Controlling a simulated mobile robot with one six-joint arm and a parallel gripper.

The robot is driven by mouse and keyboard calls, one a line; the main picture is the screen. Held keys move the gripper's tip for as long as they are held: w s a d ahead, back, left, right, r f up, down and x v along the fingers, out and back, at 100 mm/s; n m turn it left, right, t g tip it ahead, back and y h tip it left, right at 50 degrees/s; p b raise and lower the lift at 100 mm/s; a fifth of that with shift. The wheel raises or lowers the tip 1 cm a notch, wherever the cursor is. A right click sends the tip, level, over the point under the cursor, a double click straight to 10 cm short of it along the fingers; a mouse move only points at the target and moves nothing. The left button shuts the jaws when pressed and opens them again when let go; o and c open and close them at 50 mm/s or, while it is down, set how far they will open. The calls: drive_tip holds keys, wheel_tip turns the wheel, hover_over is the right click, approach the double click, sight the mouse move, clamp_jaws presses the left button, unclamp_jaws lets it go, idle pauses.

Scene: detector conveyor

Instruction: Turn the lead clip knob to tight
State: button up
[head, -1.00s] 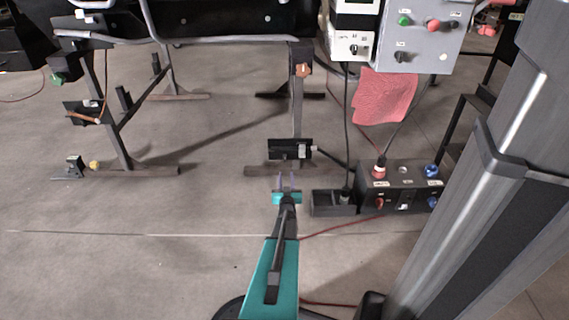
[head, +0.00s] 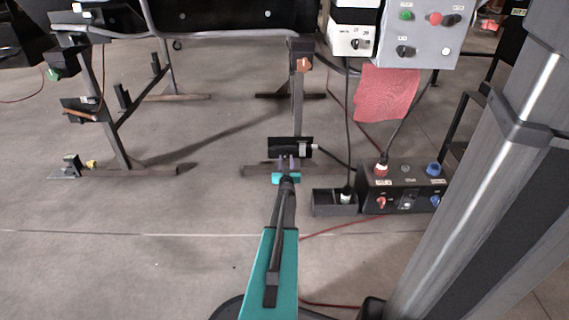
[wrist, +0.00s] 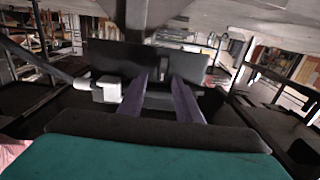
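A black plate (head: 283,146) is fixed low on the trestle leg, with a pale grey clip block (head: 303,149) at its right end and a dark lead running from it. In the wrist view the plate (wrist: 115,57) fills the middle, and the clip block (wrist: 108,91) with its lead is on the left. My gripper (head: 288,160) is just in front of the plate. In the wrist view its two purple-grey fingers (wrist: 164,88) are apart, with a small grey upright part of the plate between their tips. I cannot tell whether this is the knob, or whether the fingers touch it.
Right of my gripper are a black open tray (head: 330,204) and a black power box (head: 398,190) with coloured plugs and knobs. A red cloth (head: 385,95) hangs below a grey control box (head: 425,35).

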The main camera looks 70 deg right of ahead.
drive_tip(key=shift+w+d, duration=0.25)
drive_tip(key=shift+d, duration=0.4)
